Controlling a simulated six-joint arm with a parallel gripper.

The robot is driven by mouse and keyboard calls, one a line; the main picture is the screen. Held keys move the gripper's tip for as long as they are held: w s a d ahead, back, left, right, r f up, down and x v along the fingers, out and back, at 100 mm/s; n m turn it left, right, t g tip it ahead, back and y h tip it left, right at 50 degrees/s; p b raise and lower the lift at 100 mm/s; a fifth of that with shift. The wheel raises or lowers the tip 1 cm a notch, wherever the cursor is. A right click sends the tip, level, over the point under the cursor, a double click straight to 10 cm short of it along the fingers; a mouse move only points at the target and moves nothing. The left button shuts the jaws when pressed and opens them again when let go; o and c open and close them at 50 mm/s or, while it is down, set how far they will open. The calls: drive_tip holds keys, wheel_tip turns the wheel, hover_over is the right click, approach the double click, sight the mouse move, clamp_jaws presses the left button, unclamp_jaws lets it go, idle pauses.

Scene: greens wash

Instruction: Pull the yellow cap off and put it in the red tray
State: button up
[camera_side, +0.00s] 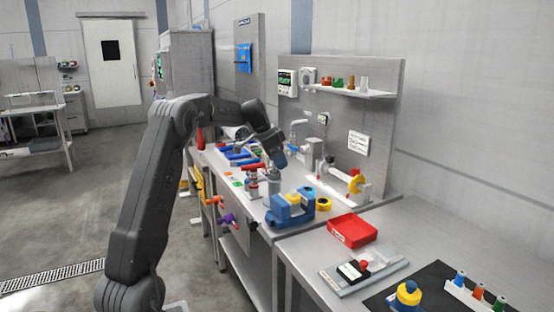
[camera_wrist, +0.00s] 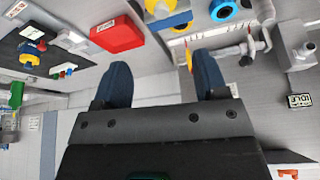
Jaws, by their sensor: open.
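My gripper (camera_side: 279,157) hangs over the far bench, near the sink fittings. In the wrist view its two blue fingers (camera_wrist: 162,72) are spread with nothing between them. The red tray (camera_side: 352,230) sits on the near bench's back left; it also shows in the wrist view (camera_wrist: 117,33). A blue block (camera_side: 288,213) with a yellow part stands at the far bench's near end. My gripper is apart from all these.
A grey plate with a red knob (camera_side: 364,265) lies between tray and mat. A white rack (camera_side: 474,300) with several coloured pieces is on the mat. A faucet (camera_side: 300,125), a grey bottle (camera_side: 274,182) and a red-handled part (camera_side: 253,170) stand near my gripper.

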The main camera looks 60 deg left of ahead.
sight(293, 190)
drive_tip(key=x, duration=1.4)
drive_tip(key=shift+s+a, duration=0.1)
drive_tip(key=shift+a, duration=0.1)
drive_tip(key=c, duration=0.8)
drive_tip(key=shift+o, duration=0.2)
drive_tip(key=shift+r, duration=0.15)
drive_tip(key=shift+r, duration=1.35)
drive_tip(key=shift+r, duration=0.2)
drive_tip(key=shift+r, duration=1.8)
